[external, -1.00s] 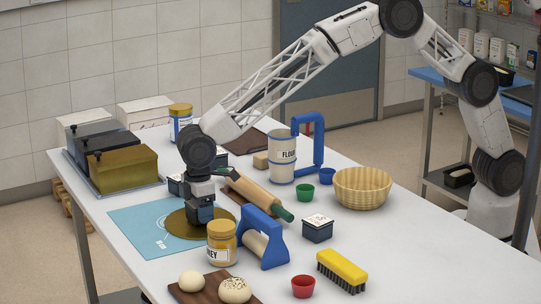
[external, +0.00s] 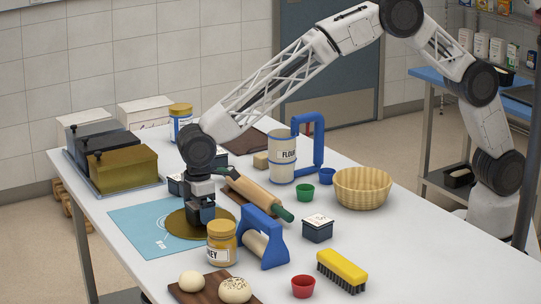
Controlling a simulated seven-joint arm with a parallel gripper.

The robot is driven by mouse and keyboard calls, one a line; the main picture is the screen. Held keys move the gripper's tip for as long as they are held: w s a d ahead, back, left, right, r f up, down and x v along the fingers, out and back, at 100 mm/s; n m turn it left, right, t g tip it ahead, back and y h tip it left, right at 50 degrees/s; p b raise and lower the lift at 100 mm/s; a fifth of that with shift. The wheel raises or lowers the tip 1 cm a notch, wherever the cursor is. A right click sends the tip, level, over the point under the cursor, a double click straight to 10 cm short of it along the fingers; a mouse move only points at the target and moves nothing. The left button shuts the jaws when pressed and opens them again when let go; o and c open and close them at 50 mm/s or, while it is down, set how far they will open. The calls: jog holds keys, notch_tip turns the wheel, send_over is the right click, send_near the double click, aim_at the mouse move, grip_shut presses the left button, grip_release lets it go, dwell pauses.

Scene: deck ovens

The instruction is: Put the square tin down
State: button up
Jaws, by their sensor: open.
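My gripper (external: 201,214) points straight down over the round gold board (external: 184,226), low and close to its surface. Its jaws are open. Something dark blue shows at the fingertips; I cannot tell how much of it is a square tin and how much is the fingers. A dark square tin with a pale lid (external: 318,229) stands on the table to the right of the blue-handled tool. Another dark tin (external: 175,186) stands partly hidden just left of my wrist.
The gold board lies on a light blue mat (external: 135,222). The honey jar (external: 221,243) and blue-handled tool (external: 268,243) stand close in front and right. A rolling pin (external: 258,192) lies behind right. The yellow brush (external: 342,268) and basket (external: 362,188) are farther right.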

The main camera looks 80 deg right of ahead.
notch_tip(320, 180, up, 12)
dwell(0.6)
jog(key=shift+f, duration=0.1)
dwell(0.7)
jog(key=s+d+r+m, duration=0.1)
jog(key=s+d+r, duration=0.5)
jog(key=d, duration=0.4)
jog(key=s+d+r+m+t, duration=0.15)
jog(key=s+d+r, duration=0.25)
jog(key=s+d, duration=0.5)
jog(key=s+d+r+m, duration=0.2)
jog(key=s+d+r, duration=0.4)
jog(key=d, duration=0.6)
jog(key=s+d+f+m, duration=0.1)
jog(key=s+d, duration=0.4)
jog(key=s, duration=0.6)
jog(key=s+d+f+m, duration=0.2)
jog(key=s+d, duration=0.4)
jog(key=s, duration=0.5)
jog(key=s+d+f+m+t, duration=0.1)
jog(key=s+d+f, duration=0.2)
jog(key=s+d, duration=0.3)
jog(key=shift+s+f+m, duration=0.25)
jog(key=shift+s+m, duration=0.1)
jog(key=shift+s, duration=2.35)
